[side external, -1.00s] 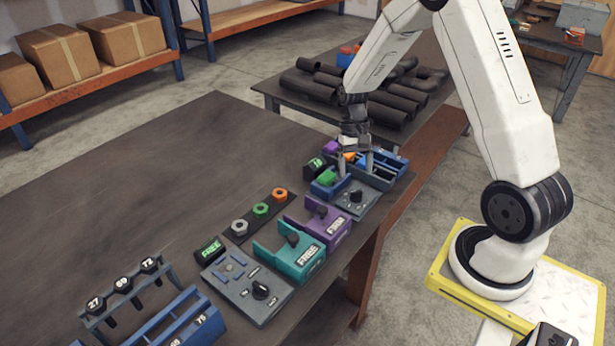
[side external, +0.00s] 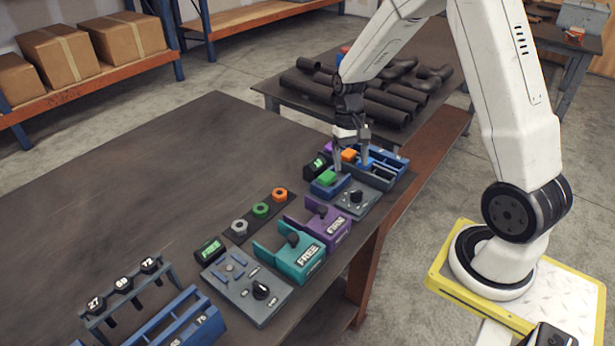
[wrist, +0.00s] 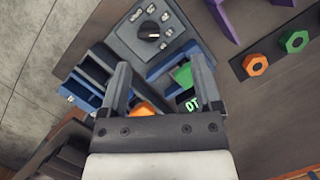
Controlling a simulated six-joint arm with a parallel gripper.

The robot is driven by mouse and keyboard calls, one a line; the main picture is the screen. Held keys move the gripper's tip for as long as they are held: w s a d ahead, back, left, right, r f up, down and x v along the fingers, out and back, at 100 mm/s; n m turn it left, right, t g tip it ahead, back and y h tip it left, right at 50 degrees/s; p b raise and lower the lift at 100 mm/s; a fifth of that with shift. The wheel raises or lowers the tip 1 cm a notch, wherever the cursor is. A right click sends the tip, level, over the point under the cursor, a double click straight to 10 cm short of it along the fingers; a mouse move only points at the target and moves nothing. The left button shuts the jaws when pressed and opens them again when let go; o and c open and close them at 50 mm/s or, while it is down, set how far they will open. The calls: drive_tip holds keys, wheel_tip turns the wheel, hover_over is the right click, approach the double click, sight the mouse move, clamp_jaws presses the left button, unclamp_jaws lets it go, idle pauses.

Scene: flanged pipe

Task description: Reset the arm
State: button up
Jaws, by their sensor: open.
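My gripper (side external: 352,160) hangs over the far right end of the workbench, above the blue holders. Its fingers point down and are apart with nothing seen between them. In the wrist view my gripper (wrist: 162,75) shows two spread fingers, with an orange part (wrist: 143,109) near their base and a green part (wrist: 183,76) close to the right finger. The orange part (side external: 349,155) and green part (side external: 327,178) also show beside the gripper in the side view. Whether a finger touches anything is hard to tell.
A grey panel with a black knob (side external: 356,195) lies just in front of my gripper. Purple (side external: 327,224) and teal (side external: 290,258) holders and a strip of coloured nuts (side external: 260,210) are nearer. Dark pipes (side external: 385,112) lie on another table behind. The bench's left side (side external: 130,190) is clear.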

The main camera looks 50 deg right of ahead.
drive_tip(key=s+a+r+n+t+h, duration=0.1)
drive_tip(key=s+a+r+n+t, duration=0.1)
drive_tip(key=a, duration=0.4)
drive_tip(key=s+a+r+n+t+h, duration=0.1)
drive_tip(key=s+a+n+t, duration=0.2)
drive_tip(key=a, duration=0.3)
drive_tip(key=shift+s+a+r+n, duration=0.3)
drive_tip(key=shift+s+r+n, duration=0.1)
drive_tip(key=shift+s+n, duration=0.45)
drive_tip(key=shift+w+d, duration=0.1)
drive_tip(key=shift+w, duration=0.1)
drive_tip(key=w+d+f+m, duration=0.1)
drive_tip(key=d+m, duration=0.1)
drive_tip(key=d, duration=0.2)
drive_tip(key=w+d+f+m+g, duration=0.1)
drive_tip(key=d+f+m, duration=0.1)
drive_tip(key=d+m, duration=0.1)
drive_tip(key=w+d+f+m+g, duration=0.1)
drive_tip(key=w+d+m, duration=0.1)
drive_tip(key=d, duration=0.4)
drive_tip(key=shift+w+d+f+m, duration=0.1)
drive_tip(key=shift+f+m, duration=0.05)
drive_tip(key=shift+m, duration=0.3)
drive_tip(key=shift+f, duration=0.15)
drive_tip(key=shift+f, duration=3.75)
